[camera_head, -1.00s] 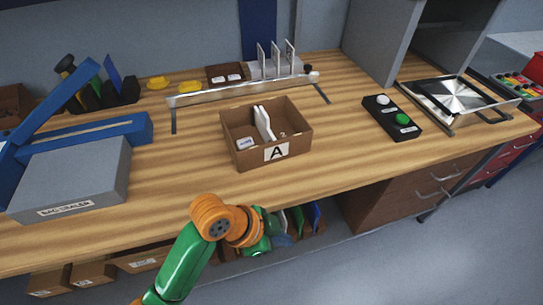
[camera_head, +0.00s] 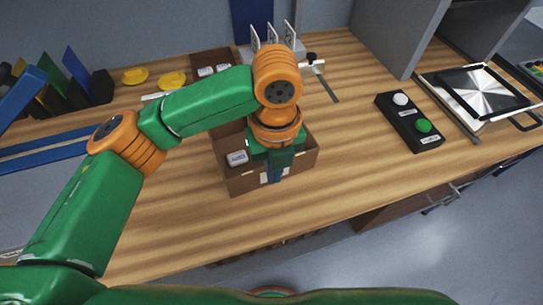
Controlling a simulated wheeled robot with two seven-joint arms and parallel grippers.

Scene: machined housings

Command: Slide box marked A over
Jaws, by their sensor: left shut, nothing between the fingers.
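The brown open box marked A (camera_head: 243,183) stands on the wooden bench, left of the black button box. A white labelled item (camera_head: 237,158) lies inside it at the left. My left gripper (camera_head: 272,175) is shut and empty. It points down at the front side of the box and covers most of the white label and part of the inside. I cannot tell whether the fingers touch the wall. My right gripper is not in view.
A black button box (camera_head: 409,122) with a white and a green button stands to the right. A metal plate in a frame (camera_head: 483,93) is farther right. A brown tray (camera_head: 211,62) and a white upright rack (camera_head: 273,45) are behind. Bench between box A and the buttons is clear.

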